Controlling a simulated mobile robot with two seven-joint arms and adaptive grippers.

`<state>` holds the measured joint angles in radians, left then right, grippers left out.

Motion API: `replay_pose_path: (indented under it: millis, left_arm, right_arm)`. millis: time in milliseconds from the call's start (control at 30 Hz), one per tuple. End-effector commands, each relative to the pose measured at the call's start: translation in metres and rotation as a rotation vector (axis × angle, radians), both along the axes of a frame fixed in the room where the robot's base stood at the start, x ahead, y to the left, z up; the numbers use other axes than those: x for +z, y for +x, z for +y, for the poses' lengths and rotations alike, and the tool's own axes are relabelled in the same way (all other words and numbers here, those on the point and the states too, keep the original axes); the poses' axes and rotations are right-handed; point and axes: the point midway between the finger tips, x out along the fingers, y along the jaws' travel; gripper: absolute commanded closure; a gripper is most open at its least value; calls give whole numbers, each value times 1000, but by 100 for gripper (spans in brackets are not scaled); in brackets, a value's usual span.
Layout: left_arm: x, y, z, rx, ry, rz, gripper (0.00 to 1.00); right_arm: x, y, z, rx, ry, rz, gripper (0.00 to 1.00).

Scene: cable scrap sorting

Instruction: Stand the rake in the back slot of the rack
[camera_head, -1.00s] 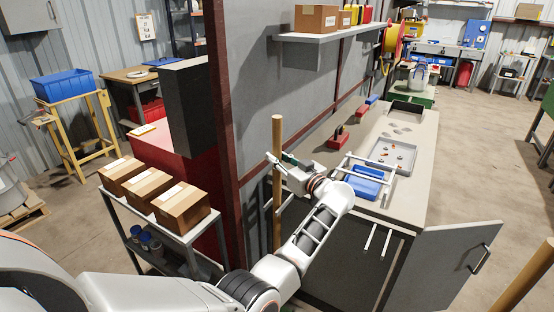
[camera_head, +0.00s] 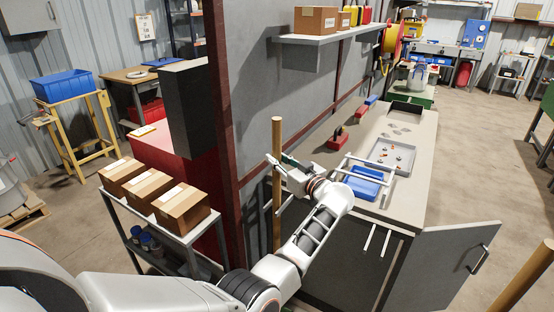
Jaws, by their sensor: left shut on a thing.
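The rake shows as a long wooden handle (camera_head: 277,200), standing close to upright in front of the grey partition. Its lower end and head are hidden or out of view behind my left arm. My left gripper (camera_head: 277,161) is shut on the handle, some way below its top end. White bars (camera_head: 366,166), which look like parts of the rack, stick out at the near edge of the workbench, right of the gripper. Lower white prongs (camera_head: 370,238) show on the bench front. I cannot tell which slot is the back one. My right gripper is not in view.
A blue tray (camera_head: 363,184) and a grey parts tray (camera_head: 408,164) lie on the workbench (camera_head: 412,198). An open cabinet door (camera_head: 450,262) juts out at right. A cart with cardboard boxes (camera_head: 181,208) stands at left. A wooden pole (camera_head: 522,278) crosses the lower right corner.

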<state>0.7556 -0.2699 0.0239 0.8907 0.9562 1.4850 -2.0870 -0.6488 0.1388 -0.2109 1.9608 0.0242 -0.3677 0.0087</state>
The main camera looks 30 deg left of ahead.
Motion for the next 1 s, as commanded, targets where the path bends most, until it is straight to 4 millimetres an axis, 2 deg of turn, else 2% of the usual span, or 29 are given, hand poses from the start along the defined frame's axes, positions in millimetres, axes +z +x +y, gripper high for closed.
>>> replay_pose_path:
  millis: [200, 1000]
  left_arm:
    - [5, 1, 0, -1, 5, -6, 100]
    - [-1, 1, 0, -1, 5, -6, 100]
  right_arm:
    - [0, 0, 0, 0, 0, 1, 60]
    - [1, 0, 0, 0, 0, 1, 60]
